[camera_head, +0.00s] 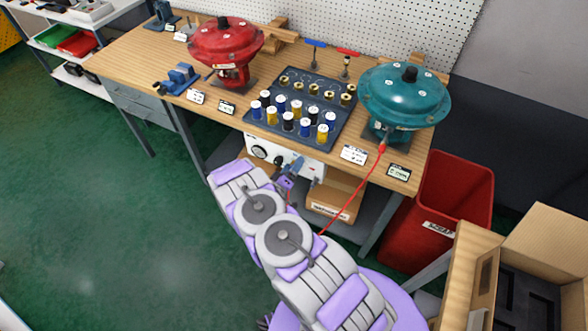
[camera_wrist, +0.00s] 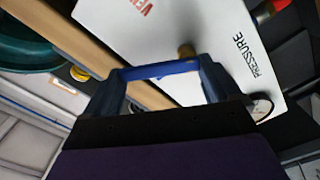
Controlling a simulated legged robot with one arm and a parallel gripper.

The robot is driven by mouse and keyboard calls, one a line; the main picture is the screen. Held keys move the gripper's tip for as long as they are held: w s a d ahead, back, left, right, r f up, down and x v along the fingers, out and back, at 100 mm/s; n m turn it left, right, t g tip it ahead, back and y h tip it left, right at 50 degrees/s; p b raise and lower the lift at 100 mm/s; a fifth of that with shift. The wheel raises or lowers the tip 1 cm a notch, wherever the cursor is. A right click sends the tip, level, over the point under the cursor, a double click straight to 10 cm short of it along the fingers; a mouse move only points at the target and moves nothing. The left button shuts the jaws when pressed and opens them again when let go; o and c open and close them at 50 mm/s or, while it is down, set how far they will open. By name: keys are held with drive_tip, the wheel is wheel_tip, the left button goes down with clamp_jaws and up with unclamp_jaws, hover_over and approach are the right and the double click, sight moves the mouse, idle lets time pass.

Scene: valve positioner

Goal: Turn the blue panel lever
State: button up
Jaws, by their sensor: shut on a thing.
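The white panel (camera_head: 312,168) hangs under the front edge of the workbench, with a round gauge (camera_head: 260,152) at its left. In the wrist view the panel (camera_wrist: 215,30) shows the word PRESSURE and part of a red word. The blue lever (camera_wrist: 172,69) spans between my two fingers, in front of a brass stem (camera_wrist: 186,50). My gripper (camera_head: 291,170) is at the panel front and is shut on the lever. In the head view my gripper and arm cover much of the lever and the panel's middle.
A red valve actuator (camera_head: 226,42) and a teal one (camera_head: 403,98) stand on the wooden bench (camera_head: 130,55). A dark tray (camera_head: 290,135) holds several spools. A red hose (camera_head: 352,188) runs down from the teal actuator. A red bin (camera_head: 455,190) stands right; green floor (camera_head: 100,220) is clear left.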

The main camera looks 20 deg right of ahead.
drive_tip(key=n, duration=0.2)
drive_tip(key=w+a+n, duration=0.1)
drive_tip(key=shift+w+r+n, duration=0.1)
drive_tip(key=shift+n, duration=0.3)
drive_tip(key=shift+w+a+n, duration=0.15)
drive_tip(key=shift+n, duration=0.6)
drive_tip(key=shift+w+a+n, duration=0.15)
drive_tip(key=shift+n, duration=0.6)
drive_tip(key=shift+b, duration=0.3)
drive_tip(key=o, duration=1.2)
drive_tip(key=shift+w+f, duration=0.1)
drive_tip(key=shift+f, duration=0.1)
drive_tip(key=shift+r, duration=0.1)
drive_tip(key=p+v, duration=0.2)
drive_tip(key=v, duration=1.5)
drive_tip(key=shift+a, duration=0.2)
